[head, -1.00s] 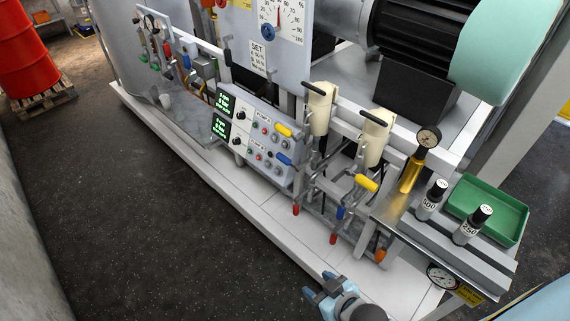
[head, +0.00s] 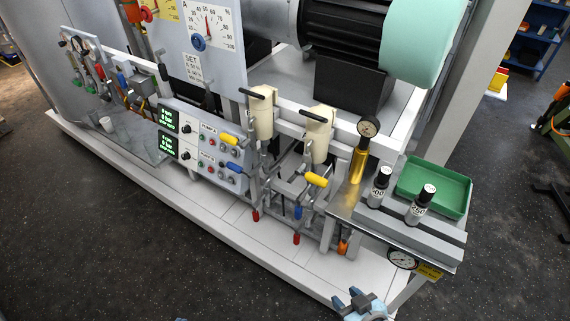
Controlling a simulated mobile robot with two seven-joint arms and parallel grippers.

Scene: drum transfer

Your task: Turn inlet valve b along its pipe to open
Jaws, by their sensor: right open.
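Two cream-bodied units (head: 262,118) and (head: 317,140) stand on the skid with grey pipes below them. Coloured valve handles show on this pipework: a yellow one (head: 316,180), a blue one (head: 298,212), red ones (head: 255,215) and (head: 296,238), and an orange one (head: 342,247). Another yellow handle (head: 229,139) and a blue one (head: 236,168) stick out by the pump panel. No label tells me which is inlet valve b. My right gripper (head: 355,298) is open and empty at the bottom edge, in front of the skid and apart from the handles. My left gripper is out of view.
A metal bench (head: 392,230) with two labelled cylinders (head: 379,187) and (head: 420,205), a gauge on a brass stem (head: 358,163) and a green tray (head: 435,187) stands right of the pipework. A round gauge (head: 402,259) hangs under its front. The dark floor (head: 150,240) in front is clear.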

